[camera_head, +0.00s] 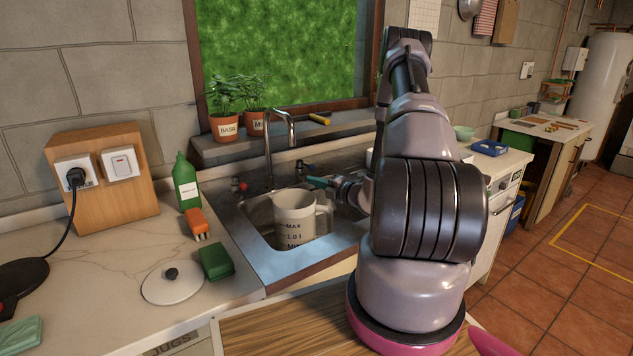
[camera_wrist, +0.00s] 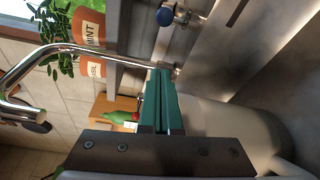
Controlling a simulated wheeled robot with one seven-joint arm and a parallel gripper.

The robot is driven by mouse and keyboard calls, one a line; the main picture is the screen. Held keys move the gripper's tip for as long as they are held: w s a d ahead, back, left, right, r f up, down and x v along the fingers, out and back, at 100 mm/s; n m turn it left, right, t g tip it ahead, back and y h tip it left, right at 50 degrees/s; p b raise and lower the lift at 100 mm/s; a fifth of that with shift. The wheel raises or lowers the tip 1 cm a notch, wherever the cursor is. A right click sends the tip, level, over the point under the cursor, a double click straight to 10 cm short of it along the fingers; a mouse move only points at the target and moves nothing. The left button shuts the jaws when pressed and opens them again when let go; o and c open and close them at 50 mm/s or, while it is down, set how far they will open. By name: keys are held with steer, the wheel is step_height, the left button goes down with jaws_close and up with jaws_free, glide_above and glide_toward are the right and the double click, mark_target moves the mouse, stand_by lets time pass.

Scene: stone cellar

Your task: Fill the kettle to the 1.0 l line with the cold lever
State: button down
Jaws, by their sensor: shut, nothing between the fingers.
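The white kettle (camera_head: 292,217) stands upright and lidless in the sink (camera_head: 284,262), its MAX, 1.0 l and MIN marks facing the head camera. Its pale body (camera_wrist: 228,122) fills the lower right of the wrist view. The tap (camera_head: 268,150) arches over it; I see no water stream, and the water level cannot be made out. The blue-marked cold lever (camera_head: 301,167) is behind the kettle; it shows at the top of the wrist view (camera_wrist: 166,16). The red-marked lever (camera_head: 240,185) is left of the tap. My gripper (camera_head: 318,182), with green fingers (camera_wrist: 161,72), is shut and empty, above the kettle's right side.
The kettle lid (camera_head: 172,284), a green sponge (camera_head: 215,261), an orange brush (camera_head: 197,224) and a green bottle (camera_head: 186,182) are on the counter left of the sink. Potted herbs (camera_head: 225,128) stand on the sill behind the tap. A socket board (camera_head: 104,180) is at the left.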

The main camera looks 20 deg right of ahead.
steer(key=w+d, duration=0.1)
steer(key=w, duration=0.5)
steer(key=shift+w+r, duration=0.2)
steer(key=shift+d, duration=0.25)
steer(key=shift+d+n+y, duration=0.2)
steer(key=shift+n+y, duration=0.2)
